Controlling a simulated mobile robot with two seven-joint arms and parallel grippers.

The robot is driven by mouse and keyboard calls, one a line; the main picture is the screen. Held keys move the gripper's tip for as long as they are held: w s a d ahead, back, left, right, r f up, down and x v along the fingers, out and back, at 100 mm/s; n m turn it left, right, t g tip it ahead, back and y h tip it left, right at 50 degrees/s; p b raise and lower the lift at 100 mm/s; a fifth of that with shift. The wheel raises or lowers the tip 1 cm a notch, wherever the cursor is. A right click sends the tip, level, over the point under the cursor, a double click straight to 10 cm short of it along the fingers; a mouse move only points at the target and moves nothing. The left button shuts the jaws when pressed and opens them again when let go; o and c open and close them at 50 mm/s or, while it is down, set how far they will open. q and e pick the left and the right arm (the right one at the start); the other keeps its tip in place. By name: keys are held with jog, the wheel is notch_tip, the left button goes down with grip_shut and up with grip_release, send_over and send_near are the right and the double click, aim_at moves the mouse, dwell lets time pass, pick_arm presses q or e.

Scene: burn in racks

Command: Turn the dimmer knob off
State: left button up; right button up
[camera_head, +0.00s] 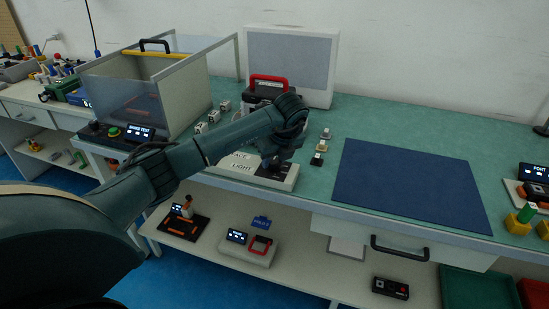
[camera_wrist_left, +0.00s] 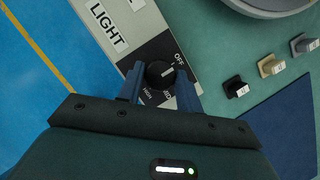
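The dimmer knob (camera_wrist_left: 155,74) is a round black knob with a short white mark. It sits on a black dial plate with an OFF label (camera_wrist_left: 180,60) at its upper right and other small labels below. The white mark points to the right in the left wrist view. The pale box marked LIGHT (camera_head: 233,167) carries the dial; its label also shows in the left wrist view (camera_wrist_left: 108,27). My left gripper (camera_wrist_left: 160,80) has one finger on each side of the knob, with a narrow gap visible at the left. In the head view my arm hides the knob. My right gripper is out of view.
A dark blue mat (camera_head: 410,185) lies right of the box. Small black, tan and grey switches (camera_wrist_left: 268,65) stand between them. A red-handled device (camera_head: 262,92) is behind my wrist. A clear-walled test enclosure (camera_head: 150,90) stands at the left.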

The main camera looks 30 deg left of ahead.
pick_arm(q)
jog(key=o, duration=0.4)
jog(key=shift+r, duration=0.1)
jog(key=v, duration=1.3)
